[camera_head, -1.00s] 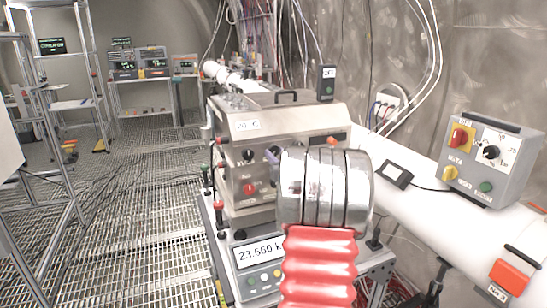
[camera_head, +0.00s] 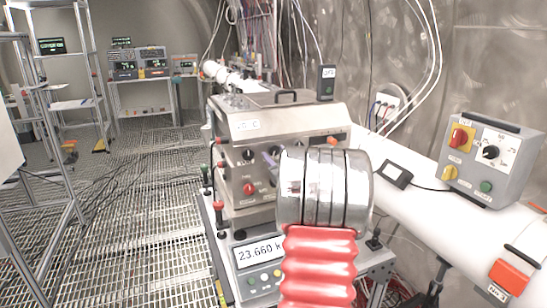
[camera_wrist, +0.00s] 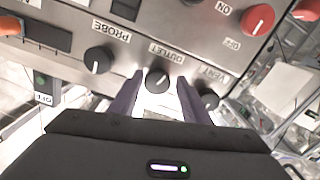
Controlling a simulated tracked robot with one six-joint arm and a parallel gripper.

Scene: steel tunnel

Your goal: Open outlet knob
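The outlet knob (camera_wrist: 157,80) is a round black knob with a white pointer line, on the steel front panel (camera_wrist: 130,45) of a box. Its OUTLET label appears upside down in the wrist view. My gripper (camera_wrist: 160,76) is open, with one purple-grey finger on each side of the knob. Small gaps show between the fingers and the knob, so it does not look gripped. In the head view the steel box (camera_head: 285,125) stands in the middle. My arm covers much of its front there, and I cannot clearly make out the outlet knob.
The probe knob (camera_wrist: 98,60) and vent knob (camera_wrist: 208,98) flank the outlet knob, the vent knob close to one finger. A red knob (camera_wrist: 258,19) sits farther along the panel. A scale display (camera_head: 258,254) stands below the box; a grey control box (camera_head: 490,160) is at right.

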